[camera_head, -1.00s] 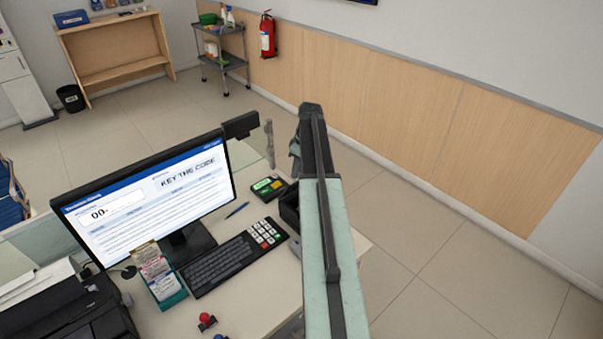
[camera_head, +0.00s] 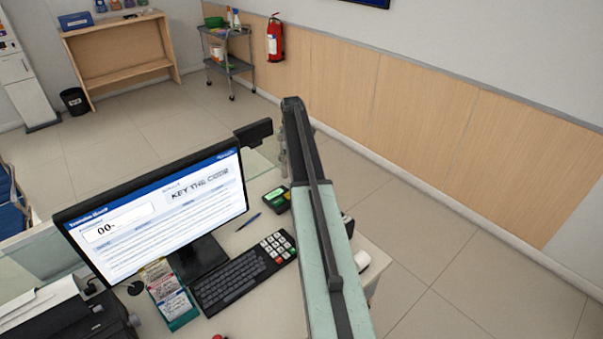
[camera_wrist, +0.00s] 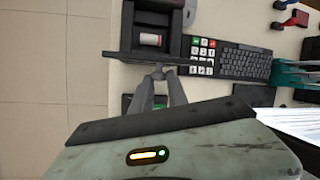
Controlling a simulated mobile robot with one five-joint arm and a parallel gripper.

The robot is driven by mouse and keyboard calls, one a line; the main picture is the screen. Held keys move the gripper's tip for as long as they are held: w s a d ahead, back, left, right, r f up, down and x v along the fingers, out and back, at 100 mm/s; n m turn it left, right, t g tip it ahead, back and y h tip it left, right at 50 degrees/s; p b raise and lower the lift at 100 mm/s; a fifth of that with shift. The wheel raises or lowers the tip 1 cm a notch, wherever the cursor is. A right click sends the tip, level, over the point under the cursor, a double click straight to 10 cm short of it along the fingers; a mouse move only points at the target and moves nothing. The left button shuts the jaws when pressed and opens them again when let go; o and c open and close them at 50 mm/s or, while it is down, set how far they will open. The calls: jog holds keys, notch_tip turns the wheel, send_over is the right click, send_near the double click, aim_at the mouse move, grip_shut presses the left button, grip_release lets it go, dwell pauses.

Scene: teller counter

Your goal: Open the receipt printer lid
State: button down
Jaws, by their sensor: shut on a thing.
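The dark receipt printer (camera_wrist: 174,22) is at the top of the wrist view, with its bay open and a pale paper roll (camera_wrist: 150,39) showing inside. Its lid (camera_wrist: 122,56) is raised and seen nearly edge-on as a dark strip between the bay and my gripper. My gripper (camera_wrist: 160,74) is shut on the lid, with the fingertips near the middle of the strip. In the head view my arm hides most of the printer; a small dark part (camera_head: 347,223) shows to the arm's right. The gripper tips are hidden there.
The keyboard (camera_head: 235,276) with its keypad and the monitor (camera_head: 155,220) are left of my arm. A green-screened card terminal (camera_head: 279,199) and a pen (camera_head: 248,221) lie nearby. A white object (camera_head: 362,261) sits at the counter's right edge, with open floor beyond.

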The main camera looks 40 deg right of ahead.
jog(key=shift+w+d+f+g, duration=0.2)
jog(key=shift+w+d+g, duration=0.1)
jog(key=shift+w+g, duration=0.1)
jog(key=c, duration=1.3)
grip_release()
jog(key=shift+d, duration=0.1)
jog(key=shift+c, duration=0.2)
jog(key=shift+o, duration=0.2)
jog(key=shift+d, duration=0.1)
jog(key=a+p+v, duration=0.1)
jog(key=p+v, duration=0.5)
jog(key=v, duration=0.1)
jog(key=shift+w+d+r+p, duration=0.2)
jog(key=shift+d+r+p, duration=0.1)
jog(key=shift+r+p, duration=0.1)
jog(key=shift+f, duration=0.1)
